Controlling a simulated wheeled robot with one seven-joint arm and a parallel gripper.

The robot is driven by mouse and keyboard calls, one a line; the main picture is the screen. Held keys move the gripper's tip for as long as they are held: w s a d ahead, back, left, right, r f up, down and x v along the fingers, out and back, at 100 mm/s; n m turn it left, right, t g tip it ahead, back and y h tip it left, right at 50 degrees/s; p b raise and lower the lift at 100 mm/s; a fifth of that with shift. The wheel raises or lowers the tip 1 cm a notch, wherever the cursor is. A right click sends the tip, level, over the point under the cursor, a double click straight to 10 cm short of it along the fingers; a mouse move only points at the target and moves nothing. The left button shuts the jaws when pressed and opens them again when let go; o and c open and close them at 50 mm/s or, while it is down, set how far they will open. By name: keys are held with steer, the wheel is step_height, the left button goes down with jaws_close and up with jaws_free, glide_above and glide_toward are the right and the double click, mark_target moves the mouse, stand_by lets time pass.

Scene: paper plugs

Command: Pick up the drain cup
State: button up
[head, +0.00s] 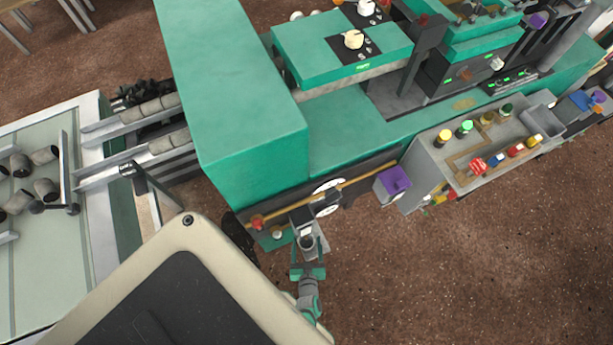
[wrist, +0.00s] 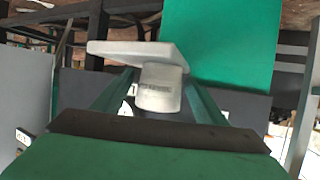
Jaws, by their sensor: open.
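The drain cup, a small pale grey cylinder (wrist: 159,88), shows in the wrist view just below a flat grey plate (wrist: 120,50). In the head view the small grey cup (head: 307,242) is at the lower end of a grey chute on the front of the green machine. My gripper (head: 308,258) is open in front of the chute, with its fingers pointing toward the cup. In the wrist view, my gripper's two green fingers (wrist: 158,92) lie on either side of the cup, with visible gaps. I cannot tell whether the cup is fully between the fingertips.
The green machine (head: 230,90) rises right behind the chute (head: 303,219). A wooden rod (head: 340,187) runs along its front above the cup. Brown floor (head: 440,270) is clear to the right of my gripper.

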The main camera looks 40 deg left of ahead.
steer(key=shift+w+a+f, duration=0.2)
steer(key=shift+w+a, duration=0.15)
steer(key=c, duration=1.1)
steer(key=shift+r, duration=0.15)
